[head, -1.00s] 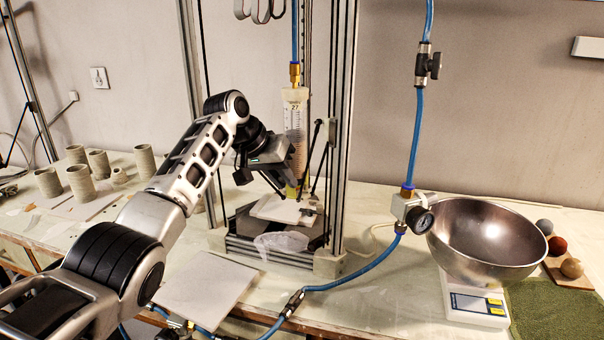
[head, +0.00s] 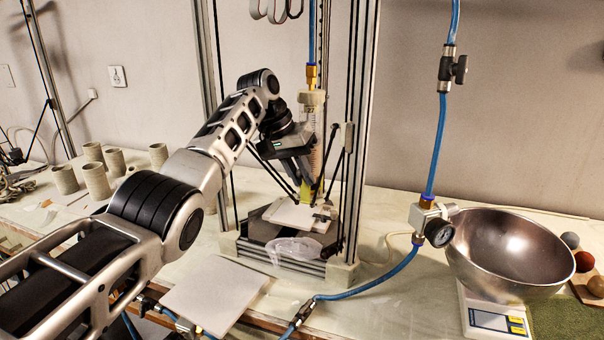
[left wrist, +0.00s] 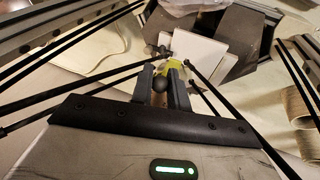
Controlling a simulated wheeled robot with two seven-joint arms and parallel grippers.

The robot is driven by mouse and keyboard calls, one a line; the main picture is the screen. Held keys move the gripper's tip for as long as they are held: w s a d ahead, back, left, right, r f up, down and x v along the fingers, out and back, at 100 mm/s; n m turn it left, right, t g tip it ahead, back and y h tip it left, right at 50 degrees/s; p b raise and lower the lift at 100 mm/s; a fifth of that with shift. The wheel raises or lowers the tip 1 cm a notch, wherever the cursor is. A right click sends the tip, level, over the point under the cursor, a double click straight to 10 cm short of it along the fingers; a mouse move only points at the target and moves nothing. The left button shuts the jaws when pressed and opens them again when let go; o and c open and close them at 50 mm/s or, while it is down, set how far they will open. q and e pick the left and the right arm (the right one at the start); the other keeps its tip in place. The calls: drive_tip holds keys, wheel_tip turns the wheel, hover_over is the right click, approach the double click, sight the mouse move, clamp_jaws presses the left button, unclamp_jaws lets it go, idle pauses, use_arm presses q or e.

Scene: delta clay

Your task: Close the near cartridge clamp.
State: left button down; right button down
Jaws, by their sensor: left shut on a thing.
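A clear cartridge (head: 313,125) with printed marks stands upright in the printer frame, with a yellow tip piece (head: 308,192) low down. My left gripper (head: 306,176) reaches in from the left, beside the cartridge's lower part. In the left wrist view its two fingers (left wrist: 161,84) are closed around a small dark round knob (left wrist: 160,81), seemingly the clamp's handle. The yellow piece (left wrist: 174,66) shows just beyond the fingertips. The rest of the near clamp is hidden behind my gripper, so I cannot tell its position. My right gripper is not in view.
Metal uprights (head: 361,130) and thin dark rods stand close around my gripper. A white plate (head: 292,215) lies below the cartridge. A blue hose (head: 372,285) runs in front. A steel bowl (head: 510,255) stands on a scale at right. Clay cups (head: 95,180) stand at left.

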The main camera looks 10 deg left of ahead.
use_arm(q)
drive_tip(key=c, duration=1.4)
unclamp_jaws()
drive_tip(key=shift+w, duration=0.1)
drive_tip(key=shift+r, duration=0.1)
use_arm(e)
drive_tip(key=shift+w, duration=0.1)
use_arm(q)
drive_tip(key=shift+v, duration=4)
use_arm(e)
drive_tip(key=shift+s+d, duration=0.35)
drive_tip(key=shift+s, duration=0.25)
use_arm(q)
drive_tip(key=shift+a, duration=0.1)
